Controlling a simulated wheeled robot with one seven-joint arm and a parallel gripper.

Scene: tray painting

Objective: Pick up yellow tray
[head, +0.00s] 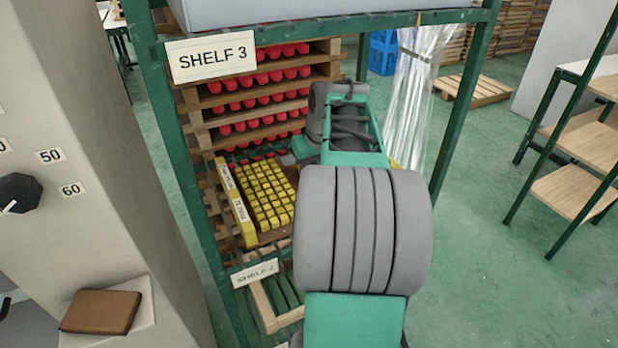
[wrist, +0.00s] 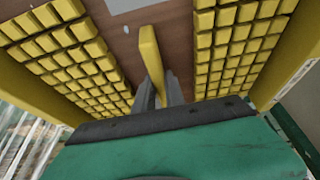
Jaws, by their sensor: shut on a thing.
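The yellow tray sits inside the shelf rack in the head view, with its yellow side wall (head: 240,212) facing me at the left. Rows of small yellow blocks (head: 265,195) lie in it, and my arm hides its right part. In the wrist view, a yellow upright handle (wrist: 150,55) rises from the tray's brown floor (wrist: 188,40) between two groups of blocks. My gripper (wrist: 159,90) is shut on this handle, with a dark finger on each side. In the head view my gripper is hidden behind my arm.
Wooden trays of red pieces (head: 262,100) are stacked behind the yellow tray. Green rack posts (head: 170,130) stand on both sides, with a SHELF 3 sign (head: 212,58) above and a SHELF 2 sign (head: 255,273) below. A grey machine (head: 90,140) is close at left. Open floor (head: 490,260) lies at right.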

